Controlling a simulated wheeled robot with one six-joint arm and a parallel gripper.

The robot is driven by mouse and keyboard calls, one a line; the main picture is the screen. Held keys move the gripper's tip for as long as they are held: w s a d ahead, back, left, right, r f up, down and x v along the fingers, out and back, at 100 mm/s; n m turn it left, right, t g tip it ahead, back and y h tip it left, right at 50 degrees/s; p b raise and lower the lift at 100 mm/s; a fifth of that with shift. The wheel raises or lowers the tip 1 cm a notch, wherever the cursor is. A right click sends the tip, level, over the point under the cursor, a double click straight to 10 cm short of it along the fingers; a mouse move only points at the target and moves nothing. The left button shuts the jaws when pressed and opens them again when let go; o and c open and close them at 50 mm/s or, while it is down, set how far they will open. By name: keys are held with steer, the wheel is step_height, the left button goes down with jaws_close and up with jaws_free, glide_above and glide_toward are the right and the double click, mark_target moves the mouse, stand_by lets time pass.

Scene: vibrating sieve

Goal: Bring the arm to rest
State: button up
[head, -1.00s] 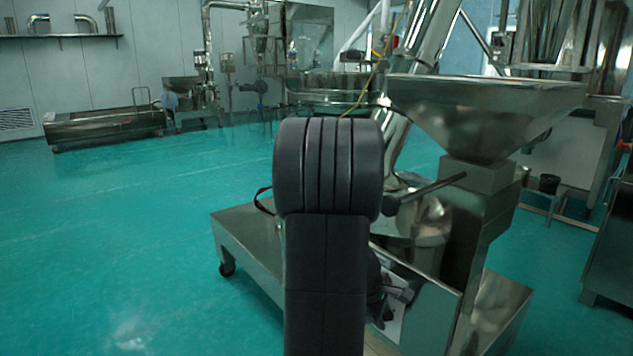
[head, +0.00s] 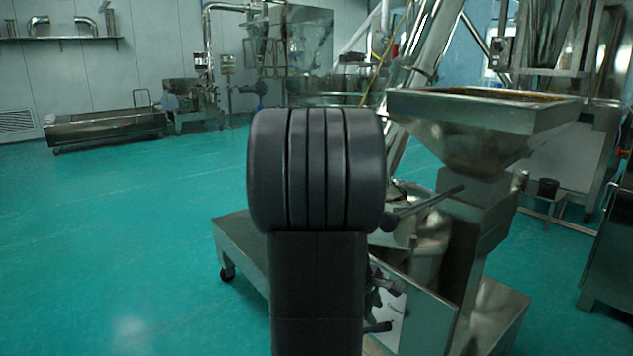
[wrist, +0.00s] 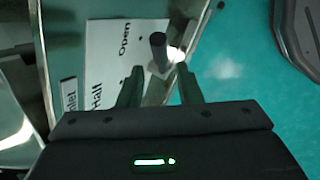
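My black arm (head: 316,175) stands upright in the middle of the head view and hides part of the machine behind it. My gripper (wrist: 159,70) shows in the wrist view with its two fingers apart and nothing clamped between them. A dark round-ended handle (wrist: 158,48) lies just beyond the fingertips, by a white label (wrist: 108,58) with the words "Open" and "Half". In the head view the gripper is mostly hidden behind my arm; dark parts of it show beside the white label (head: 394,312) on the machine's front.
A steel machine with a large hopper (head: 475,125) and a low wheeled base (head: 240,245) stands close on the right. A rod (head: 430,202) sticks out below the hopper. A steel trough (head: 105,127) is far left. Green floor (head: 120,230) is open at left.

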mark_target(379, 325)
steer(key=b+x, duration=0.3)
steer(key=x, duration=0.6)
steer(key=shift+s+b, duration=0.1)
steer(key=shift+b, duration=0.2)
steer(key=shift+w+a+r+p, duration=0.1)
steer(key=shift+w+r+p, duration=0.05)
steer(key=shift+r+p, duration=0.25)
steer(key=shift+w+a+r+p, duration=0.1)
steer(key=shift+a+r+p, duration=0.05)
steer(key=shift+r+p, duration=0.2)
steer(key=shift+w+a+r+g+h+p, duration=0.15)
steer(key=shift+w+a+g+h+p, duration=0.1)
steer(key=shift+g+h+p, duration=0.25)
steer(key=shift+n, duration=0.3)
